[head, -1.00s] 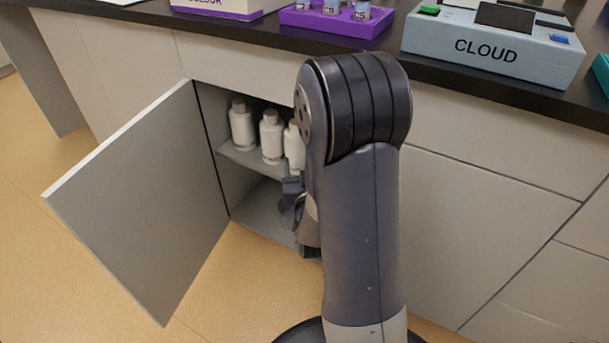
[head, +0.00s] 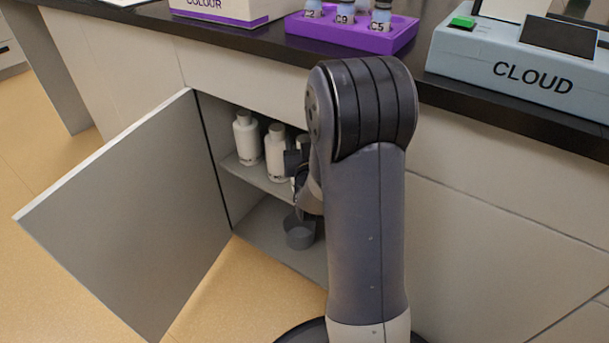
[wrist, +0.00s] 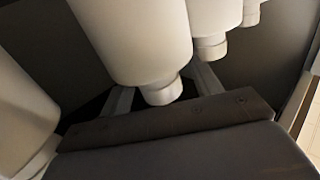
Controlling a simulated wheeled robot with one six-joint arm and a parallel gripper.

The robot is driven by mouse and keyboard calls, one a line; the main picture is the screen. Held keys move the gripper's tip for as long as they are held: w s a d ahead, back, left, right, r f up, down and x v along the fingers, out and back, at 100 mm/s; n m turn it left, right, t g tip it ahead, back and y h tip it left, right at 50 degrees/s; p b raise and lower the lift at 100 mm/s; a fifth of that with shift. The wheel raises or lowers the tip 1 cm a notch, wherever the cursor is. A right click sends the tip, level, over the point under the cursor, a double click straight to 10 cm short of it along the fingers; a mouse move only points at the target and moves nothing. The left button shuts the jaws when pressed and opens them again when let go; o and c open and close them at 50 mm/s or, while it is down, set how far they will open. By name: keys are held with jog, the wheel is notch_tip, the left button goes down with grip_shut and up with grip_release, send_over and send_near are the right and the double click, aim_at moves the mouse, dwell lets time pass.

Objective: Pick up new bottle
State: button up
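White bottles with white caps stand on the upper shelf of the open cabinet. In the head view I see one bottle (head: 247,142) at the left, a second bottle (head: 277,157) beside it, and a third mostly hidden behind my arm. I cannot tell which is the new one. My gripper (head: 294,160) is inside the cabinet, largely hidden by my arm. In the wrist view the bottles appear upside down. The fingers of my gripper (wrist: 163,92) are spread apart, with the nearest bottle (wrist: 135,40) at the gap between them. I cannot tell whether they touch it.
The cabinet door (head: 130,220) is swung open to the left. A grey round cup (head: 299,232) stands on the cabinet's lower floor. Above, the dark counter carries a purple vial rack (head: 350,30) and a CLOUD device (head: 525,70).

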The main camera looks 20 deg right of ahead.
grip_shut()
dwell(0.4)
jog(key=shift+r, duration=0.1)
